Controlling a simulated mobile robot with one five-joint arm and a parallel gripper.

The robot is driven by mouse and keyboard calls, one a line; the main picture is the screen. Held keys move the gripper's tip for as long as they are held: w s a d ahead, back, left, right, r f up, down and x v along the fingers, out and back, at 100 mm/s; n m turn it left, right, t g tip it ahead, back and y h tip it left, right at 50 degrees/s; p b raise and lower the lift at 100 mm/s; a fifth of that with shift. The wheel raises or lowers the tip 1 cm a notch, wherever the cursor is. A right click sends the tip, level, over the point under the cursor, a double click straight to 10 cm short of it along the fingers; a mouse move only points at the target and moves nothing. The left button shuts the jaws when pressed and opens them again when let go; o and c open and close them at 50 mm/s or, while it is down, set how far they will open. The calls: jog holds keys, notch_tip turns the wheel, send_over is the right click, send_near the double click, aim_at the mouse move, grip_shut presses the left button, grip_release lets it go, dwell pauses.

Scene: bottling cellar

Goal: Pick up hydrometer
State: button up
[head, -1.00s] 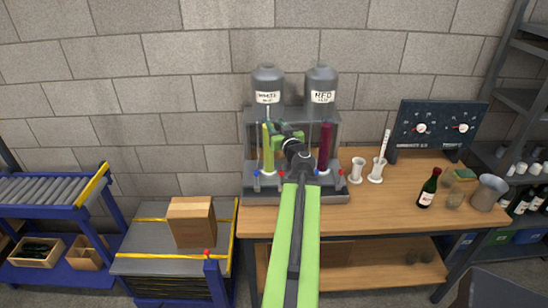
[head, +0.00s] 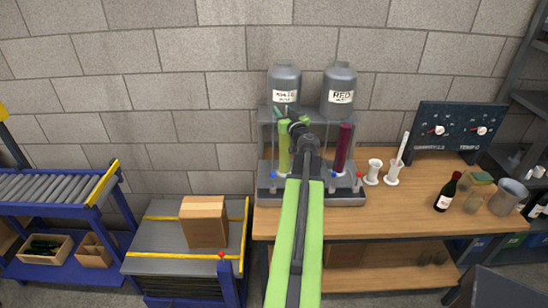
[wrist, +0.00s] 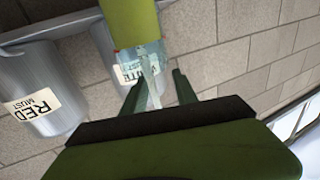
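A clear glass stem (wrist: 152,85), apparently the hydrometer, projects from the end of the yellow-green column (wrist: 131,20) in the wrist view. My gripper (wrist: 160,92) has its dark green fingers apart, one on each side of the stem. I see no clear contact with either finger. In the head view my gripper (head: 285,118) is over the top of the yellow-green column (head: 284,156), in front of the tanks. The stem is too small to make out there, and the column's upper end is partly hidden.
Behind are the white-must tank (head: 284,80) and the red-must tank (head: 340,84). A dark red column (head: 343,150) stands close on the right. Farther right are two white holders (head: 374,170), one with a white stick (head: 404,146), and a bottle (head: 447,192).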

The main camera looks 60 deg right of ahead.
jog(key=shift+w+d, duration=0.15)
jog(key=shift+d, duration=0.85)
jog(key=shift+a+r, duration=0.1)
jog(key=shift+c, duration=0.4)
jog(key=shift+w, duration=0.3)
jog(key=c, duration=0.5)
jog(key=shift+s+a, duration=0.1)
grip_shut()
